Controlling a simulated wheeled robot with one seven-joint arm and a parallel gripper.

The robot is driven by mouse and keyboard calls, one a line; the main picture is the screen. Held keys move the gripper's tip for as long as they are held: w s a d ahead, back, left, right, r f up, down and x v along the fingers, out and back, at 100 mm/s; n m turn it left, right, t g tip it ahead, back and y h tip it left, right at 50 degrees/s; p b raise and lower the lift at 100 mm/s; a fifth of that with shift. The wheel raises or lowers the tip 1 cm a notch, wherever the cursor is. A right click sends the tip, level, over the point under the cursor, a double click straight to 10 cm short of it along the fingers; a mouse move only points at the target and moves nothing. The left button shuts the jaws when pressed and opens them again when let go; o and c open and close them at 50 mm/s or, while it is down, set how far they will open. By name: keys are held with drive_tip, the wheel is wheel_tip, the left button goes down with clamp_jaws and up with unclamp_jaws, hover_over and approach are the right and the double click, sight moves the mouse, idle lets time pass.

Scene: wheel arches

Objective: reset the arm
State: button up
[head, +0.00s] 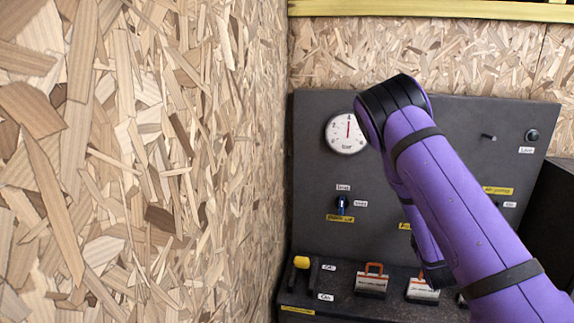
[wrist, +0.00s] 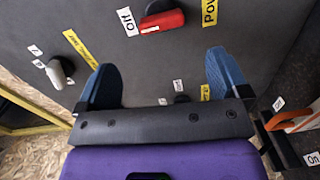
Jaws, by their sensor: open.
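My gripper (wrist: 163,85) is open in the wrist view, its two blue fingers apart with nothing between them. It faces the dark grey panel (wrist: 190,35). Beyond the fingertips is a red switch (wrist: 162,21) by a label reading "Off". In the head view my purple arm reaches across the right half, in front of the panel (head: 315,185). The gripper itself is hidden there behind the arm.
A round gauge (head: 347,133), a blue-marked knob (head: 342,205) and a black knob (head: 533,135) are on the panel. A yellow-topped lever (head: 301,263) and orange-handled items (head: 375,269) are on the lower ledge. A chipboard wall (head: 150,160) closes off the left.

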drive_tip(key=s+a+r+m+g+y, duration=0.2)
drive_tip(key=s+a+r+m+g, duration=0.25)
drive_tip(key=r, duration=0.55)
drive_tip(key=s+a+r+m+g+y, duration=0.2)
drive_tip(key=s+a+r+m, duration=0.25)
drive_tip(key=r+m, duration=0.35)
drive_tip(key=s+a+r+g, duration=0.1)
drive_tip(key=s+a+r, duration=0.1)
drive_tip(key=s, duration=0.6)
drive_tip(key=s+a+r+g+y, duration=0.1)
drive_tip(key=s+a+r+g, duration=0.1)
drive_tip(key=s+r, duration=0.3)
drive_tip(key=s+a+r+m+g, duration=0.1)
drive_tip(key=s+a+r+g, duration=0.1)
drive_tip(key=s, duration=1.1)
drive_tip(key=shift+v, duration=0.85)
drive_tip(key=shift+w+r, duration=0.1)
